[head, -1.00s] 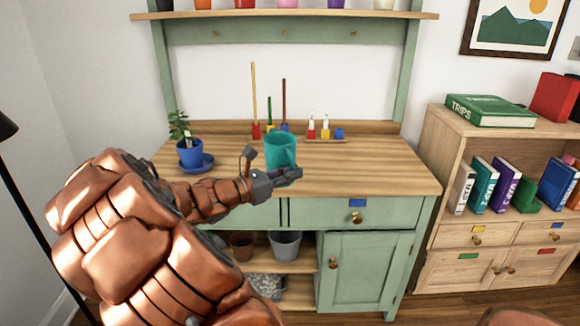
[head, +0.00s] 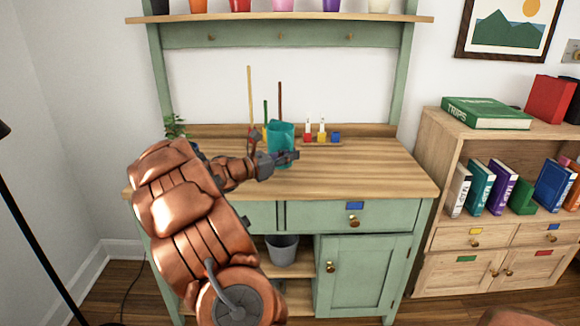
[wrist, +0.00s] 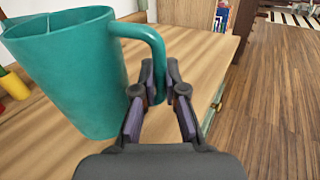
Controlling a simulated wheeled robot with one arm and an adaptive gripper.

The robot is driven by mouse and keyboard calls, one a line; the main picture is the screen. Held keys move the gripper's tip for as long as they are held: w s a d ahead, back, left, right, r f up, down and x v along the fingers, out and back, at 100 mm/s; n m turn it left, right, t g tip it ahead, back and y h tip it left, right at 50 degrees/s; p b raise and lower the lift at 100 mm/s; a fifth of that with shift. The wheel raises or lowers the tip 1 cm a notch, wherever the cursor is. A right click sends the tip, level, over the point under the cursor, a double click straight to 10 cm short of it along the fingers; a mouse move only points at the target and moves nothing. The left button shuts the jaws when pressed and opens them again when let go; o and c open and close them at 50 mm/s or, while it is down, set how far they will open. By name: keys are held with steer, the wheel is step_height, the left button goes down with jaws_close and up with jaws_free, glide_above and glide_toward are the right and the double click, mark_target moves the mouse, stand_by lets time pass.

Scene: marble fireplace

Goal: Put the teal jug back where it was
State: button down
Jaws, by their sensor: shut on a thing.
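The teal jug (head: 280,142) is over the wooden worktop of the green bench (head: 350,168), near the middle of its depth. My gripper (head: 287,158) is at the jug's near side. In the wrist view the jug (wrist: 75,75) stands roughly upright to the left, and my gripper's fingers (wrist: 160,82) are closed around its handle. I cannot tell whether the jug's base touches the worktop.
Coloured holders with tall sticks (head: 250,105) stand behind the jug. Small red, yellow and blue items (head: 322,134) are to its right at the back. A plant (head: 174,126) is partly hidden by my arm. The worktop's right side is clear.

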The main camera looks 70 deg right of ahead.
mark_target(290, 166)
steer(key=shift+d+f+b, duration=0.1)
steer(key=shift+f+b, duration=0.4)
steer(key=shift+f, duration=1.25)
steer(key=shift+f, duration=0.1)
steer(key=c, duration=1.2)
jaws_free()
steer(key=shift+c, duration=0.2)
